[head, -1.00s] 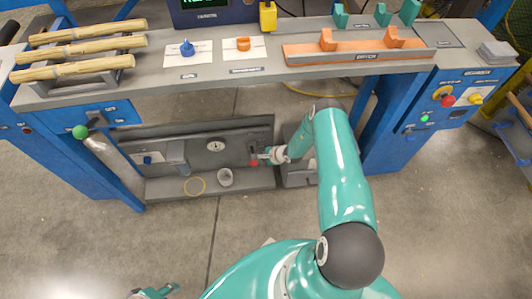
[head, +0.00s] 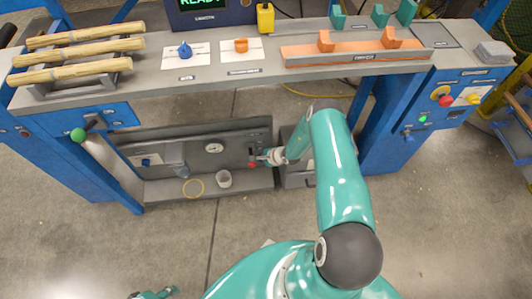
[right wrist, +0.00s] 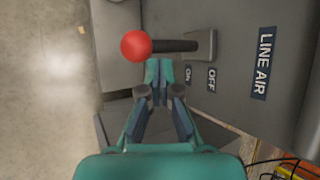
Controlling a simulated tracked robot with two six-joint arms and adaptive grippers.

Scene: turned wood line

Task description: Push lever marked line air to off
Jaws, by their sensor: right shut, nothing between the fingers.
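The line air lever is a dark rod with a red ball knob (right wrist: 135,46), mounted on a grey panel. In the right wrist view the rod points left from its grey mount (right wrist: 205,46). Beside it are an ON label (right wrist: 187,74), an OFF label (right wrist: 211,79) and a LINE AIR label (right wrist: 263,64). My right gripper (right wrist: 158,72) is shut and empty, its tips close beside the rod near the knob; I cannot tell whether they touch. In the head view the red knob (head: 252,165) is just left of my right gripper (head: 264,158). My left gripper (head: 155,294) is partly cut off at the bottom edge.
The grey panel holds a gauge (head: 214,148). Above is a bench (head: 200,85) with wooden rods (head: 80,56). A green-knobbed lever (head: 78,135) is at the left. The floor in front is open.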

